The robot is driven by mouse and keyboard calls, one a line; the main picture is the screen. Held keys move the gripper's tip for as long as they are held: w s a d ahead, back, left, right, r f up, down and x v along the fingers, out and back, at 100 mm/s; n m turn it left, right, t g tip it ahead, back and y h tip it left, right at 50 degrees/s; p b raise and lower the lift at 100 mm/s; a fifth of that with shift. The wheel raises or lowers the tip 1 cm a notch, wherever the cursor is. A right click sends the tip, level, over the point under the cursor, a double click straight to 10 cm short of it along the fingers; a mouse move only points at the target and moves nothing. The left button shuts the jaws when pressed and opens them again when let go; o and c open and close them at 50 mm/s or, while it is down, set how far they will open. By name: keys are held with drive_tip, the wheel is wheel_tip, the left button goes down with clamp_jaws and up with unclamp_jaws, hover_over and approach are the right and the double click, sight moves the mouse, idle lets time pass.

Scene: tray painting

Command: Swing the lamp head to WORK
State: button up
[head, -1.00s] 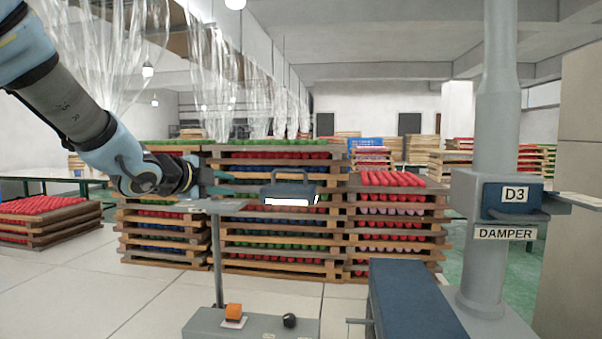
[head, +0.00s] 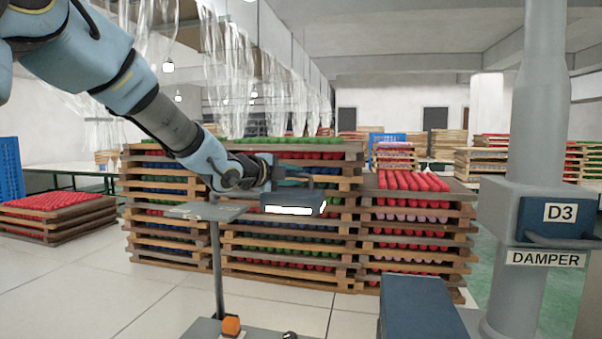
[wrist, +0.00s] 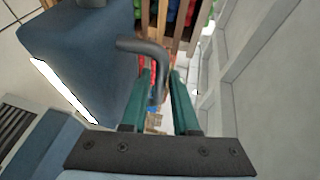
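My gripper (head: 295,180) is at the handle, just above the lamp head. In the wrist view its two green fingers (wrist: 172,95) stand apart, with the handle's downward bar between them, nearer the left finger. Contact cannot be made out. No WORK mark is visible.
A thin post with a flat plate (head: 190,211) stands left of the lamp head; an orange button (head: 231,325) is below. A grey column (head: 530,120) with a D3 DAMPER box (head: 545,217) stands right. Stacked trays of coloured rolls (head: 410,215) fill the background.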

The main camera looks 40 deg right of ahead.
drive_tip(key=shift+p+x, duration=0.35)
drive_tip(key=shift+x, duration=1.2)
clamp_jaws()
idle(0.3)
